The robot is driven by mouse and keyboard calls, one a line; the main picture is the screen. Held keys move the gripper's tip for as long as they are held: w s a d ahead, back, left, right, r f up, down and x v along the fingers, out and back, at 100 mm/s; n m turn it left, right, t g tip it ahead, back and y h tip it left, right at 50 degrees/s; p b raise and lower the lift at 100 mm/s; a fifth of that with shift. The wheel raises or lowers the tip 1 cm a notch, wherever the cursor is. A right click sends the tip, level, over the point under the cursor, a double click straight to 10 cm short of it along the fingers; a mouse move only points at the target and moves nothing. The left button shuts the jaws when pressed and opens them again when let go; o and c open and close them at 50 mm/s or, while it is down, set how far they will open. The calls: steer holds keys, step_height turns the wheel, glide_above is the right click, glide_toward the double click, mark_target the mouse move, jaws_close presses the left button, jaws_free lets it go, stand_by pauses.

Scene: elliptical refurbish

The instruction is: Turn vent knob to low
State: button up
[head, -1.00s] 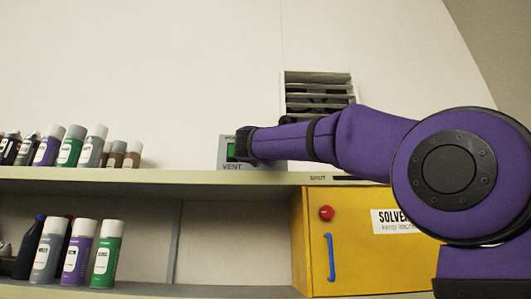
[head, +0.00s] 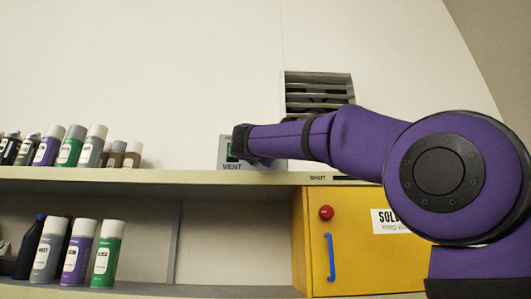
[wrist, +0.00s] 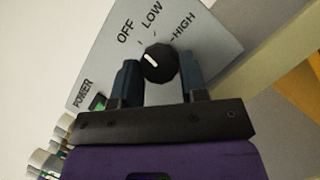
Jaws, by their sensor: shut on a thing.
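The vent knob (wrist: 160,62) is round and black, on a grey panel (wrist: 215,40) marked OFF, LOW and HIGH. Its white pointer line slants up and left, roughly toward the OFF label and away from HIGH. My gripper (wrist: 160,67) has one dark finger on each side of the knob and is shut on it. In the head view the vent panel (head: 225,158) stands on the wall just above the shelf. My gripper covers most of the panel there, and the knob is hidden behind it.
A slatted wall vent (head: 318,92) is up and right of the panel. Spray cans (head: 70,146) stand on the upper shelf at the left. A yellow cabinet (head: 350,255) is below the shelf at the right. A green power light (wrist: 98,103) is beside my left finger.

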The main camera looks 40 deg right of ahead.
steer(key=shift+w+a+r+m+g, duration=0.1)
steer(key=shift+m+g, duration=0.75)
steer(key=shift+m, duration=1.2)
steer(key=shift+w+r+m+g, duration=0.1)
steer(key=shift+m+g, duration=0.75)
steer(key=shift+m, duration=1.2)
steer(key=shift+y, duration=0.3)
steer(key=o, duration=0.9)
steer(key=shift+s, duration=0.1)
steer(key=shift+a, duration=0.1)
steer(key=v, duration=1)
steer(key=shift+s+a, duration=0.2)
steer(key=shift+a, duration=0.1)
